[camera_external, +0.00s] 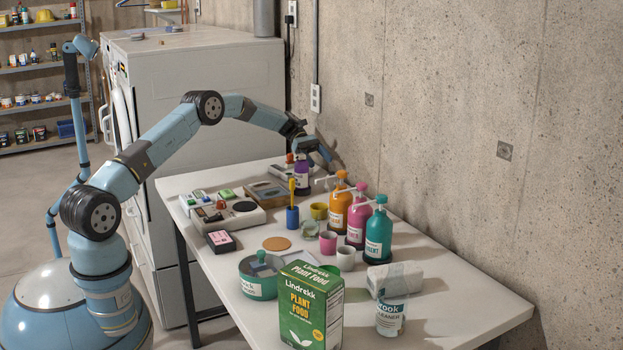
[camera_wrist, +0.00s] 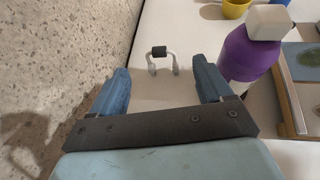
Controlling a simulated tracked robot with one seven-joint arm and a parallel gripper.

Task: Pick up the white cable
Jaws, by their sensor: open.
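The white cable (camera_wrist: 177,62) is a small bent loop with a black band at its top. It lies on the white table (camera_wrist: 165,25) in the wrist view, just beyond my fingertips and roughly centred between them. My gripper (camera_wrist: 158,78) is open, with a blue finger on each side and nothing between them. In the external view my gripper (camera_external: 312,148) is at the table's far end near the wall. I cannot make out the cable in that view.
A purple bottle (camera_wrist: 248,52) with a white cap stands close beside my right finger in the wrist view. The concrete wall (camera_wrist: 60,60) is close on the left. A yellow cup (camera_wrist: 235,9) stands farther off. Pump bottles (camera_external: 336,210) stand along the table's wall side.

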